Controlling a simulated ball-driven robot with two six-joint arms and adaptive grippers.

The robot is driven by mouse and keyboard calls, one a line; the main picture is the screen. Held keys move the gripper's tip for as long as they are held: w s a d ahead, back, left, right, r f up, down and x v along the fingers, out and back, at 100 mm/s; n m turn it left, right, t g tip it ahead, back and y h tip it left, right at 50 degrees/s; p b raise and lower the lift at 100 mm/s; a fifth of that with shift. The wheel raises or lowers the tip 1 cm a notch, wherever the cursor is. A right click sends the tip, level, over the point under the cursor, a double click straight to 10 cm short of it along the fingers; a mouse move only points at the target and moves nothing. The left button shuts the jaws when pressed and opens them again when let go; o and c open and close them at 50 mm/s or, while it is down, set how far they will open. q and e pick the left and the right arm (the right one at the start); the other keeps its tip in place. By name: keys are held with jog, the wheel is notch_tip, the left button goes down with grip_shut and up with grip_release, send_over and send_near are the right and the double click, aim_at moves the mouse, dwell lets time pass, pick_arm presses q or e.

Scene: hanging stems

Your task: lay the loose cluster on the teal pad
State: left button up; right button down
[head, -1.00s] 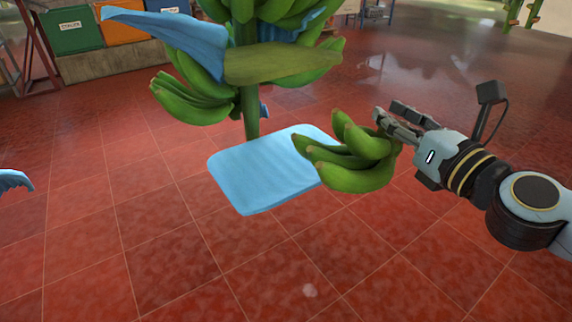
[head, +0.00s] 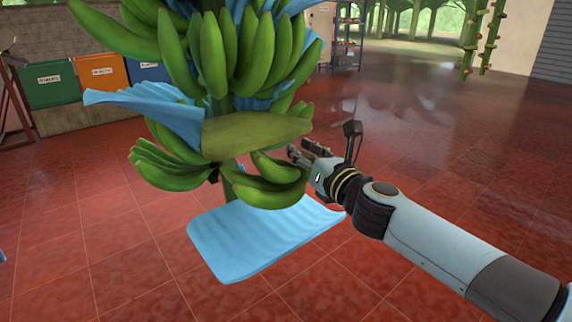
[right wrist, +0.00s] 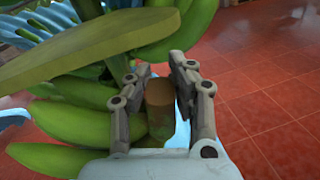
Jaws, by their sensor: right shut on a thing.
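The loose cluster (head: 268,192) is a hand of green bananas held in the air by my right gripper (head: 303,160). In the right wrist view, the gripper's fingers (right wrist: 160,85) are on both sides of its brown-ended stalk (right wrist: 160,97), with green bananas (right wrist: 75,120) to the left. The pad (head: 250,245) looks light blue; it lies on the floor below and in front of the hanging stem. In the head view the cluster appears above the pad's back edge, apart from it. My left gripper is not in view.
The hanging stem (head: 180,172) carries several green hands, a blue cover (head: 155,108) and a broad olive leaf (head: 255,135) close above the held cluster. Coloured bins (head: 100,76) stand at the back left. The red tiled floor (head: 430,180) is open to the right.

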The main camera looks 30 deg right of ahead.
jog(key=w+f+b, duration=0.1)
jog(key=f+b, duration=0.1)
jog(key=w+f+b, duration=0.4)
jog(key=shift+a+f, duration=0.2)
jog(key=shift+f, duration=0.1)
jog(key=shift+w+f, duration=0.1)
jog(key=shift+w, duration=0.05)
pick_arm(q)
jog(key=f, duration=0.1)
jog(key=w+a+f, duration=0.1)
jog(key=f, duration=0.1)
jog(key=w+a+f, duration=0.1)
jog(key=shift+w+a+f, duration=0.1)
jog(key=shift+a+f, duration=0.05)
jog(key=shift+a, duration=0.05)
pick_arm(e)
jog(key=shift+r, duration=0.2)
jog(key=shift+f, duration=0.1)
pick_arm(q)
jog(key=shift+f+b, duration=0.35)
jog(key=shift+b, duration=0.1)
pick_arm(e)
jog(key=shift+f, duration=0.4)
jog(key=shift+f, duration=0.15)
